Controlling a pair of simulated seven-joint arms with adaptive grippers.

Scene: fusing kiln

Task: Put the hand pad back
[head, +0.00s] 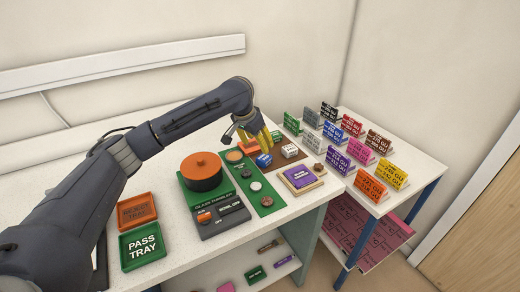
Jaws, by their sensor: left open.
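My left gripper (250,133) is open above the far part of the worktable, over the small blocks there. A purple labelled block (299,176) sits on a pale wooden base at the table's right edge. Near the gripper are an orange block (248,147), a blue block (264,160) and a white block (290,151), on or beside a brown mat (283,161). The small labels are unreadable, so I cannot tell which is the hand pad. My right gripper is out of view.
A green strip (262,190) holds round pieces. A green pass tray (143,246) and an orange tray (137,209) lie left. Colored label stands (356,147) fill the side table.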

